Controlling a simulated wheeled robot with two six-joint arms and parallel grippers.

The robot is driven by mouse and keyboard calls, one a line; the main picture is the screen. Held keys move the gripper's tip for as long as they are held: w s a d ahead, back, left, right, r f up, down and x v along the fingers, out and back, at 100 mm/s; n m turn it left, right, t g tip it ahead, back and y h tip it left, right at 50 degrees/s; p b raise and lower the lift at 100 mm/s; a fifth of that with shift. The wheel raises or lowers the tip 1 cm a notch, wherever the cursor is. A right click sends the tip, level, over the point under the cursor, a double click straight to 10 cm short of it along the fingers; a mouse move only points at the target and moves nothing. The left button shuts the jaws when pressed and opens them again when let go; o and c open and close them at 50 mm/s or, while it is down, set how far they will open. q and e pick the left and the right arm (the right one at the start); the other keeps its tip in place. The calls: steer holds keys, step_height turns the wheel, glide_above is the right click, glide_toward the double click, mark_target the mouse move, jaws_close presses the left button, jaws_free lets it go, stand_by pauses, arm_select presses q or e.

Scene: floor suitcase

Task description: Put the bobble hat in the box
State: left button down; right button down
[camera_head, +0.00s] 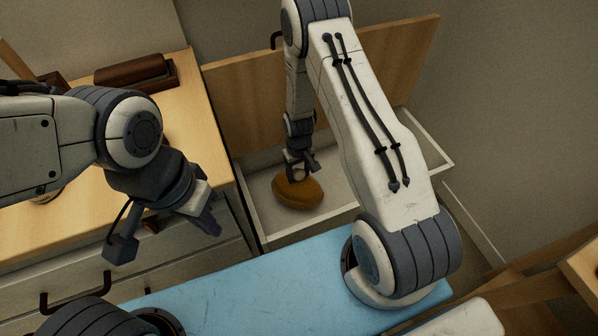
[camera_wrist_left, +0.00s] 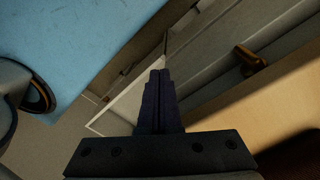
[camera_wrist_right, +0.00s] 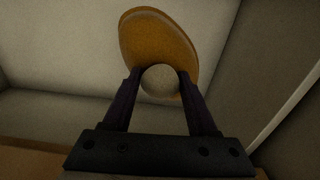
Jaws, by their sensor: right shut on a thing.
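The bobble hat (camera_head: 297,190) is a rounded orange-brown hat with a pale bobble. It is inside a pale-walled, open drawer-like container (camera_head: 262,222); I cannot tell whether it rests on the bottom or hangs just above it. My right gripper (camera_head: 299,171) is shut on its bobble (camera_wrist_right: 160,82), with a finger on each side. The hat's brown body (camera_wrist_right: 155,32) shows beyond the fingertips. My left gripper (camera_head: 208,222) is empty above the cabinet's front edge; its fingers (camera_wrist_left: 160,75) are together. I cannot tell for certain which thing is the task's box.
A dark brown case (camera_head: 135,72) lies on the wooden cabinet top (camera_head: 190,110) at left. A wooden panel (camera_head: 390,60) stands along the container's far side. A light blue surface (camera_head: 240,275) lies in front. Wooden furniture (camera_head: 540,285) is at lower right.

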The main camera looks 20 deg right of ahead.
steer(key=shift+f, duration=0.35)
steer(key=shift+c, duration=0.9)
jaws_free()
step_height(320, 180, up, 13)
steer(key=p, duration=0.3)
steer(key=shift+r+p, duration=0.15)
steer(key=shift+p, duration=0.25)
